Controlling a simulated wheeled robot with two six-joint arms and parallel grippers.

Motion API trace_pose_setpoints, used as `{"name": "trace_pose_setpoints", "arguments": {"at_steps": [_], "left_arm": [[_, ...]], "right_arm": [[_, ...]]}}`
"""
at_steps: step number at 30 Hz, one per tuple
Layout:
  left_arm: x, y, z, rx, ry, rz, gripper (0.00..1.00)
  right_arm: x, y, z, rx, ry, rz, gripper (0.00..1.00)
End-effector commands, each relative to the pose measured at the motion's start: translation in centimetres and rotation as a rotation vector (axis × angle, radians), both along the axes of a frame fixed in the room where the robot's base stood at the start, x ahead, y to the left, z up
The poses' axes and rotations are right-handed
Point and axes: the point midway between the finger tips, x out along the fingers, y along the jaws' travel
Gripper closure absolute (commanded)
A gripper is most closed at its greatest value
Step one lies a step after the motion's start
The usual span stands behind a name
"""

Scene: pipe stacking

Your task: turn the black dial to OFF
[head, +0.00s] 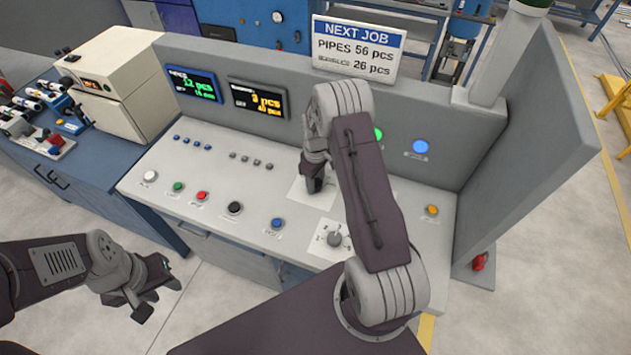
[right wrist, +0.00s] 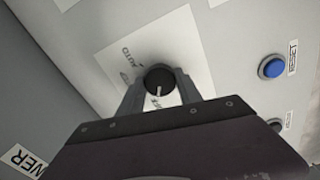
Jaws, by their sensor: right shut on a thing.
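The black dial (right wrist: 160,80) sits on a white label plate (right wrist: 170,40) and shows between the fingers of my right gripper (right wrist: 160,88) in the right wrist view. The fingers are shut on its two sides. A white pointer line on the dial points toward the bottom of that view, at a partly hidden word. Another word on the plate seems to read AUTO. In the head view my right gripper (head: 315,182) is down on the panel and hides the dial. My left gripper (head: 157,288) is open and empty, in front of the panel at the lower left.
The sloped grey panel (head: 220,178) carries several coloured buttons, among them a blue one (head: 277,223). A grey knob (head: 334,239) on another white plate is nearer the front. A back wall with displays and a right side wall (head: 520,150) enclose the panel.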

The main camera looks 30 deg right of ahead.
Motion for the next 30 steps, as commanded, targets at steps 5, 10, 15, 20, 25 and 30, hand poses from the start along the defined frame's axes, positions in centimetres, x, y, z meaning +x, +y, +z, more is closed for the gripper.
{"name": "trace_pose_setpoints", "arguments": {"at_steps": [5,10,15,20,25,30], "left_arm": [[0.0,0.0,-0.02,0.0,0.0,0.0,0.64],[0.0,0.0,-0.04,0.0,0.0,0.0,0.64],[0.01,0.0,-0.05,0.0,0.0,0.0,0.64],[0.01,0.0,-0.05,0.0,0.0,0.0,0.64],[0.01,0.0,-0.05,0.0,0.0,0.0,0.64],[0.0,0.0,-0.08,0.0,0.0,0.0,0.64]], "right_arm": [[0.5,-0.19,0.42,-0.004,-0.015,0.047,0.99],[0.5,-0.19,0.43,-0.005,-0.015,0.067,0.99],[0.5,-0.19,0.42,-0.005,-0.015,0.071,0.99],[0.49,-0.19,0.41,-0.005,-0.015,0.071,0.99],[0.4,-0.16,0.33,-0.004,-0.013,0.07,0.37],[0.25,-0.1,0.19,-0.003,-0.007,0.07,0.37]]}}
